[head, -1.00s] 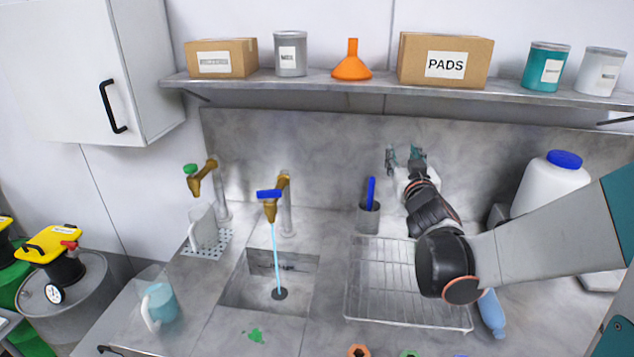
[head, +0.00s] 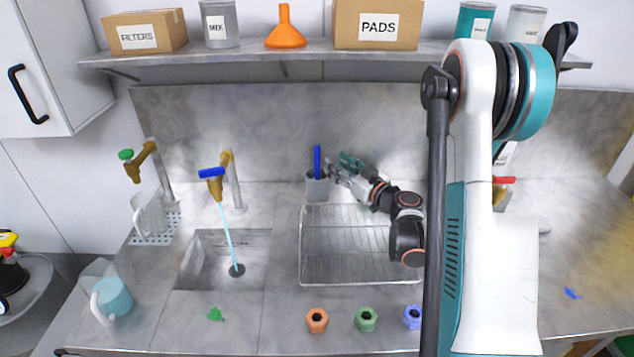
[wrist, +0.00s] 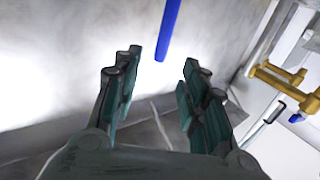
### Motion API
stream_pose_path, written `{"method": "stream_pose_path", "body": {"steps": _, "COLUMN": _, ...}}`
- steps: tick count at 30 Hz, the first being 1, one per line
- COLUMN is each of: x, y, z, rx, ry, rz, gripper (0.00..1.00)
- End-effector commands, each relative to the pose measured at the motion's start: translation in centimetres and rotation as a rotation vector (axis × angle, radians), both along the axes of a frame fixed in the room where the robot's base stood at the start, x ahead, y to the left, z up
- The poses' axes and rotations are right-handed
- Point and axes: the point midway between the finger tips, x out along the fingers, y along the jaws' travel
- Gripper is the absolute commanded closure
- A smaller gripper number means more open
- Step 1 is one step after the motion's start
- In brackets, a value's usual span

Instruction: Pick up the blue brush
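The blue brush (head: 317,160) stands upright in a grey cup (head: 316,187) on the counter behind the drying rack; only its blue handle shows. In the wrist view the blue handle (wrist: 168,30) appears ahead of and between the fingers. My gripper (head: 338,168) is just right of the cup, pointing left toward it. In the wrist view my gripper (wrist: 158,75) is open, with a wide empty gap between its fingers. I cannot tell how far the handle is beyond the fingertips. The brush's lower end is hidden in the cup.
A wire rack (head: 340,260) lies in front of the cup. A sink (head: 215,265) with running water from a blue-handled tap (head: 215,182) is at left. A shelf (head: 270,53) with boxes hangs above. Several coloured nuts lie at the front, including an orange one (head: 317,320).

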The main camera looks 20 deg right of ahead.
Motion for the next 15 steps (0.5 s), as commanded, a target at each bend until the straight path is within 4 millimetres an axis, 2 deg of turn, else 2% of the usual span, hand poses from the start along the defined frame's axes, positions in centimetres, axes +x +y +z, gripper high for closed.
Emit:
{"method": "stream_pose_path", "body": {"steps": 1, "x": 1.1, "y": 0.3, "z": -0.1, "rx": 0.0, "ry": 0.0, "rz": 0.002, "gripper": 0.61}}
{"method": "stream_pose_path", "body": {"steps": 6, "x": 3.8, "y": 0.9, "z": -0.1, "rx": -0.001, "ry": -0.001, "rz": 0.0, "gripper": 0.61}}
{"method": "stream_pose_path", "body": {"steps": 15, "x": 5.5, "y": 1.3, "z": -0.1, "rx": -0.001, "ry": -0.001, "rz": -0.002, "gripper": 0.61}}
